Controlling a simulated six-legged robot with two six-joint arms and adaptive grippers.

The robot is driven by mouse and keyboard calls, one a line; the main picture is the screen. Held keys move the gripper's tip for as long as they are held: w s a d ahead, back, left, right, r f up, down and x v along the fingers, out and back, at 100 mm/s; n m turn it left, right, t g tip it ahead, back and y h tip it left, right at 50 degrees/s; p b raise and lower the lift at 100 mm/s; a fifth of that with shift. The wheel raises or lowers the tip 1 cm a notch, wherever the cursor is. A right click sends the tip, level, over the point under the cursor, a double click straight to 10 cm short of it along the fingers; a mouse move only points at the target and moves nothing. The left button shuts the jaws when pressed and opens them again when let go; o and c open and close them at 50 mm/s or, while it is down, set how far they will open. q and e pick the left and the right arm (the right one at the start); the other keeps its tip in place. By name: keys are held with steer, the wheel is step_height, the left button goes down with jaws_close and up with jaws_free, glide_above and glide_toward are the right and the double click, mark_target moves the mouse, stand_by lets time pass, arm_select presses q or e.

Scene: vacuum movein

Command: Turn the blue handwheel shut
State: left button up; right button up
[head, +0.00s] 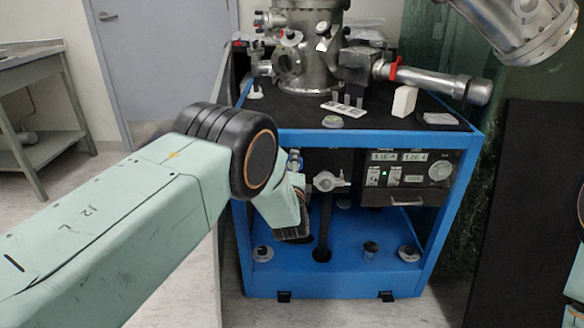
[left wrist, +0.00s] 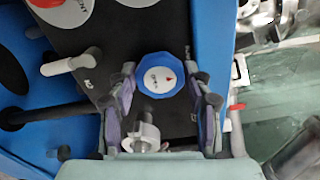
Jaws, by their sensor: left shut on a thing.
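In the head view a small blue part of the handwheel (head: 294,156) shows above my left wrist, which hides most of the gripper. My right gripper is out of view; only a bit of my right arm shows at the right edge.
A blue frame (head: 360,282) surrounds the handwheel, with a steel vacuum chamber (head: 305,60) on its black top. A control panel (head: 408,170) sits right of the wheel. A pale lever fitting (head: 327,181) is close beside my left gripper.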

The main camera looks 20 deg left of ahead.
arm_select(q)
steer(key=shift+s+f, duration=0.1)
steer(key=shift+f, duration=0.1)
steer(key=o, duration=1.2)
steer(key=shift+r, duration=0.15)
steer(key=shift+c, duration=0.2)
steer(key=v, duration=1.2)
